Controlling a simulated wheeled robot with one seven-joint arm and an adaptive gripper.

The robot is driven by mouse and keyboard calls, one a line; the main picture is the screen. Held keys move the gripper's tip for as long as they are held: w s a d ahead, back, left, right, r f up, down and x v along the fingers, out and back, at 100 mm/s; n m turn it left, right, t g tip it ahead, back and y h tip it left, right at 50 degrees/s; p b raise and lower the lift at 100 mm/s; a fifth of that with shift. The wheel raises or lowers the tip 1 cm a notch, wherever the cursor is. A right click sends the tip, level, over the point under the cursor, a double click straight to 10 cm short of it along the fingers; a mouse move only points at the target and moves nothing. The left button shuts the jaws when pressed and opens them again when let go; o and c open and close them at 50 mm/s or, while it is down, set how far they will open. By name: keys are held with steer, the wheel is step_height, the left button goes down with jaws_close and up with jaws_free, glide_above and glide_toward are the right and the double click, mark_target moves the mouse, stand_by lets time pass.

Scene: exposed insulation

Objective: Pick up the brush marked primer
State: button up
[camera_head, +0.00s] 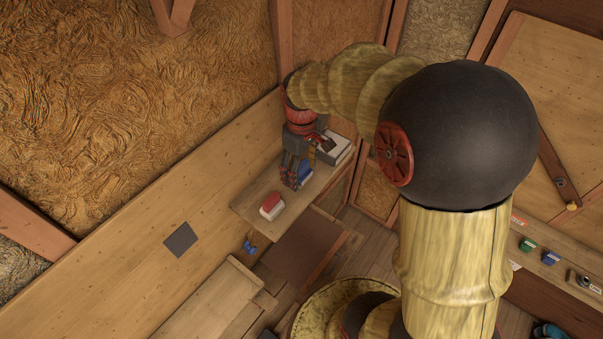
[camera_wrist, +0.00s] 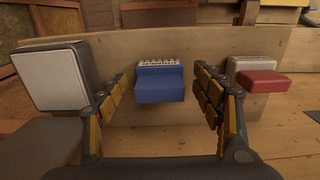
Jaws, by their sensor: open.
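A blue block-like item (camera_wrist: 160,84) with a pale, toothed edge stands on a wooden shelf (camera_wrist: 125,125). It is centred between the spread fingers of my gripper (camera_wrist: 160,78) in the wrist view, with a gap on both sides. In the head view the blue item (camera_head: 305,172) is partly hidden by my gripper (camera_head: 292,172), which points down at the shelf. A red and white item (camera_wrist: 256,80) lies right of the fingers; the head view shows it too (camera_head: 272,205). I can read no primer marking on either item. My gripper is open and empty.
A pale-faced, dark-sided box (camera_wrist: 55,77) stands close to the left finger; it also shows in the head view (camera_head: 334,147). On another bench at right are a green item (camera_head: 527,244) and a blue item (camera_head: 549,259). The shelf near the red item is clear.

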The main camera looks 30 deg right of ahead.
steer(key=shift+c, duration=1)
steer(key=c, duration=1.1)
steer(key=shift+o, duration=0.2)
steer(key=shift+r, duration=0.1)
steer(key=shift+w+r, duration=0.1)
steer(key=shift+r, duration=0.45)
steer(key=s+a+r+b, duration=0.2)
steer(key=s+a+r, duration=0.2)
steer(key=s+r, duration=0.7)
steer(key=s, duration=0.2)
steer(key=shift+s+r, duration=0.3)
steer(key=shift+r, duration=0.05)
